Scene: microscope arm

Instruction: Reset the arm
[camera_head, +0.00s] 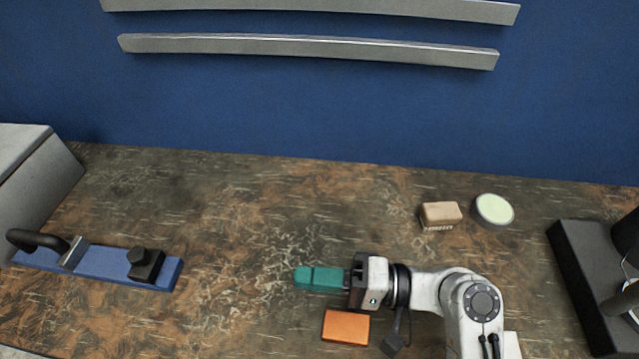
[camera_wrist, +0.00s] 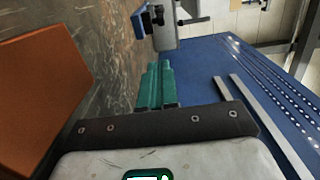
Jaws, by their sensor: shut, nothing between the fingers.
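My arm reaches in from the lower right in the head view, with a white and grey wrist. My gripper (camera_head: 297,277) has teal fingers that point left above the worktop. The fingers lie together with nothing between them. In the wrist view the gripper (camera_wrist: 155,72) also shows its teal fingers side by side and shut. An orange block (camera_head: 346,327) lies just below the gripper in the head view. It also fills the left side of the wrist view (camera_wrist: 40,95).
A blue plane-like tool (camera_head: 100,268) with a black handle lies at the left. A brown block (camera_head: 440,214) and a round pale-topped tin (camera_head: 493,210) stand at the back right. A black-based device (camera_head: 585,280) stands at the right edge. The centre-left worktop (camera_head: 225,225) is clear.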

